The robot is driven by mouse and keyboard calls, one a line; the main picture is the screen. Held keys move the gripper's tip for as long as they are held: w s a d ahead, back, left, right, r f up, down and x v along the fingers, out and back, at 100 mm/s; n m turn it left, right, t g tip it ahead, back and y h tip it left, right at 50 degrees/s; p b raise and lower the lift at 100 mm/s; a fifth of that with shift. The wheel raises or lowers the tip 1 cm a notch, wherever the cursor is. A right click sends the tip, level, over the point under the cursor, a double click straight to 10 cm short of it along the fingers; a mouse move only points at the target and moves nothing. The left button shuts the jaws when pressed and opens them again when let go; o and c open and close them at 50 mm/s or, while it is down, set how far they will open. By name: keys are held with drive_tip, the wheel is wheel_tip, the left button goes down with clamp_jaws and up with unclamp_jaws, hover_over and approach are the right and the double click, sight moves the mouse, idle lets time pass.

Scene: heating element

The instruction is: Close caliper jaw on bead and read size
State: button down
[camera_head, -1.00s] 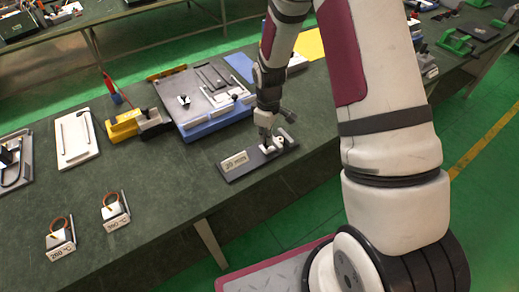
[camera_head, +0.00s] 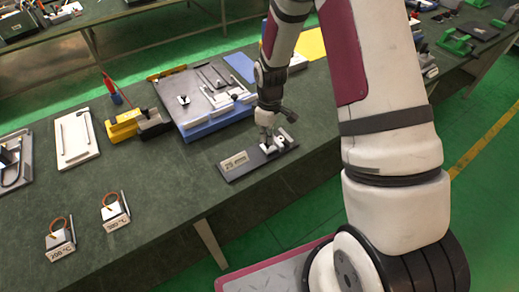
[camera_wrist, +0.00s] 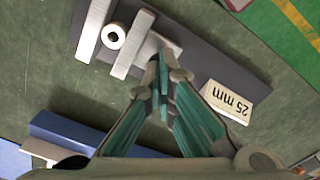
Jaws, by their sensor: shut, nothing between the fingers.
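The caliper is a dark plate (camera_head: 243,166) on the green bench, with light block jaws. In the wrist view a white ring-shaped bead (camera_wrist: 114,36) with a dark hole sits between the outer jaw (camera_wrist: 93,30) and the inner jaw (camera_wrist: 133,43). The jaws are close on both sides of the bead; I cannot tell whether both touch it. A size block (camera_wrist: 229,101) on the plate reads 25 mm. My gripper (camera_wrist: 161,76) is shut and empty, its tips beside the inner jaw's stem. In the head view my gripper (camera_head: 266,138) hides part of the jaws.
A blue-based board with tools (camera_head: 205,100) and a yellow-and-black device (camera_head: 137,123) stand behind the caliper. Two small stands with orange rings (camera_head: 115,214) are at front left. A white panel (camera_head: 76,138) lies further left. The bench between them is clear.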

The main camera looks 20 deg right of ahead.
drive_tip(key=shift+r+p, duration=1)
drive_tip(key=shift+r, duration=2.4)
wheel_tip(320, 180, up, 9)
drive_tip(key=m+t, duration=0.1)
hover_over(268, 151)
drive_tip(key=s+a+r+m+t, duration=0.1)
drive_tip(key=s+r, duration=0.2)
drive_tip(key=r, duration=0.3)
drive_tip(key=s+r+m+t, duration=0.1)
drive_tip(key=s+r+m, duration=0.15)
drive_tip(key=r, duration=0.35)
drive_tip(key=s+a+r+m+t, duration=0.1)
drive_tip(key=s+r, duration=0.3)
drive_tip(key=s, duration=0.4)
drive_tip(key=s+r+m+t+b, duration=0.1)
drive_tip(key=s+r+m, duration=0.2)
drive_tip(key=s, duration=0.6)
wheel_tip(268, 151, up, 2)
drive_tip(key=shift+s+a+r+t, duration=0.1)
drive_tip(key=shift+s+a+t, duration=0.2)
drive_tip(key=shift+a, duration=0.1)
drive_tip(key=shift+w, duration=0.15)
